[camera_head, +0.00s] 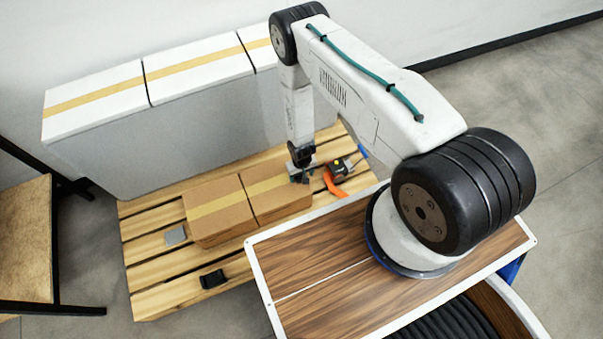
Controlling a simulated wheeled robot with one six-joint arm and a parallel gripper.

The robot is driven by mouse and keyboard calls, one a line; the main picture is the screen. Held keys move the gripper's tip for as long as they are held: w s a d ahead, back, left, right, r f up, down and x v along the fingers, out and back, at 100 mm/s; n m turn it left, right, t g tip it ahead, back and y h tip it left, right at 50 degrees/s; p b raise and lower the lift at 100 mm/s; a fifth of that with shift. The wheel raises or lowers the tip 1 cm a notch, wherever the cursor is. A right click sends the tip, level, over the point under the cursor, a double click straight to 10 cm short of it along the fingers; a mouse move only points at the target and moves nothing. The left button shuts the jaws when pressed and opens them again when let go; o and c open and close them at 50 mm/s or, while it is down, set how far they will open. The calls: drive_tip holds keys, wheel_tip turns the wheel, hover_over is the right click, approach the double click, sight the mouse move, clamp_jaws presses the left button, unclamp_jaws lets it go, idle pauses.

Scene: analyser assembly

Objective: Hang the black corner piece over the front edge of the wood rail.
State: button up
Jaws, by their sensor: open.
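A small black piece (212,279), which looks like the black corner piece, lies on the front part of a slatted wood pallet (160,302). Its exact shape is too small to make out. The front slat of the pallet looks like the wood rail, but I cannot be sure. My gripper (301,176) points down at the right end of the cardboard boxes, well to the right of and behind the black piece. It is open. Its fingertips are small and partly lost among the things beside it, so I cannot tell whether it touches anything.
Two brown cardboard boxes (217,209) stand on the pallet between my gripper and the black piece. A grey square (175,236) lies left of them. An orange piece (333,185) and a black-and-yellow device (341,166) are beside my gripper. Tall white-topped boxes (198,71) stand behind.

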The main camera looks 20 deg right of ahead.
drive_tip(key=c, duration=1.1)
drive_tip(key=shift+o, duration=0.2)
drive_tip(key=shift+r, duration=0.35)
drive_tip(key=shift+r, duration=2.6)
